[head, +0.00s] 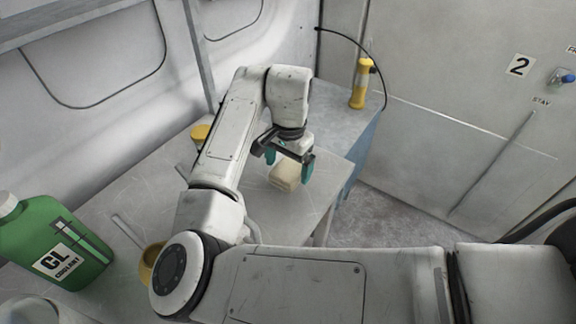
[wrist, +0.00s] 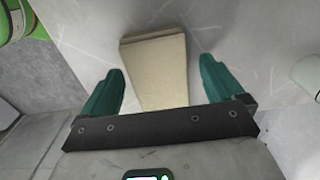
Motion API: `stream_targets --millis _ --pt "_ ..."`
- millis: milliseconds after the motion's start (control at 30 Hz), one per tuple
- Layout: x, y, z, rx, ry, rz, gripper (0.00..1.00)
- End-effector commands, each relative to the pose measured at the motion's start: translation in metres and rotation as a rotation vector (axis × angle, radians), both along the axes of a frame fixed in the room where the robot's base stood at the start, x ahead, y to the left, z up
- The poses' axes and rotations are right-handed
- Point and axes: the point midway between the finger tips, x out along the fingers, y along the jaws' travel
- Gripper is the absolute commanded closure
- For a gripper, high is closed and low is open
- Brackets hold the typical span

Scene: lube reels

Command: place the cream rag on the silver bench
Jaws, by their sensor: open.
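The cream rag (head: 285,174) is a folded, block-like bundle on the silver bench (head: 262,218), near the bench's right end. In the wrist view the rag (wrist: 155,70) lies ahead of and partly between the teal fingers. My gripper (head: 290,164) is at the rag, with its two teal fingers apart on either side of it. It also shows in the wrist view (wrist: 164,85), open, with gaps between the rag and both fingers. The bench surface (wrist: 245,50) shows around the rag. The rag's underside is hidden.
A green coolant jug (head: 50,245) stands on the left. A yellow-handled tool (head: 361,84) stands upright on a blue-sided cabinet (head: 362,140) at the back. Yellow round items (head: 200,133) are partly behind my arm. Bare floor (head: 395,215) lies right of the bench.

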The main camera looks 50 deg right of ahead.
Motion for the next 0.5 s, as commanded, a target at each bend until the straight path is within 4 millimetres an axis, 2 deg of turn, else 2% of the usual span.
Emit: stream_targets --millis 500 --pt "-0.002 0.000 0.095 0.000 -0.004 -0.002 0.05"
